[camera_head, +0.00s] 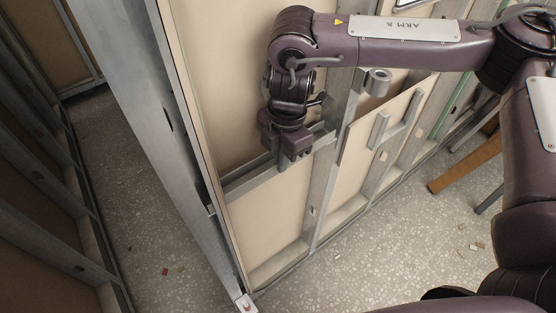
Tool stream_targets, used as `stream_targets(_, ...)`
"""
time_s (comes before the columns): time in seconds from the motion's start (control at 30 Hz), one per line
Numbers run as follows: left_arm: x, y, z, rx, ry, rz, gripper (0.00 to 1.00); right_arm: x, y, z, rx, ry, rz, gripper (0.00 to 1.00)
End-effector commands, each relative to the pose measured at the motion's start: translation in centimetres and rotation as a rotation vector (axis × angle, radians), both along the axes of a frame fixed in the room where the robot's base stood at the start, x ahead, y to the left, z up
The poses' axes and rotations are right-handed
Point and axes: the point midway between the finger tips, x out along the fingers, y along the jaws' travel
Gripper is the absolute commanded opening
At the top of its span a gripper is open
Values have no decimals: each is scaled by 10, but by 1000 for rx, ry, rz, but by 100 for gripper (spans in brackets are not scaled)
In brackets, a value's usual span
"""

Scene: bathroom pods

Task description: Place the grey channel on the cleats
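A grey channel (252,183) runs level across the left bay of the wall frame, between the thick corner post and a stud. My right gripper (291,160) points down at the channel near its right part, with its fingers at the channel's front. The fingers and wrist cover that stretch, so I cannot tell whether they are shut on it or only touch it. The cleats behind or under the channel cannot be made out. My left gripper is out of view.
A thick grey post (150,110) rises at the left of the bay. A smaller rail with upright pieces (398,133) sits in the right bay. Small debris lies on the speckled floor (400,250).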

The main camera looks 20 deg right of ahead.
Motion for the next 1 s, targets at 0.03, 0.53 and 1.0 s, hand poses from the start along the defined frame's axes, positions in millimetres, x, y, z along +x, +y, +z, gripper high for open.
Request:
stream_targets(0.03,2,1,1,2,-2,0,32,0,0,1,0,0,0,0)
stream_targets(0.53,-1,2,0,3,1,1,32,0,0,-2,-2,2,0,25)
stream_targets(1.0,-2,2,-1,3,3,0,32,3,-4,47,-2,-6,2,25)
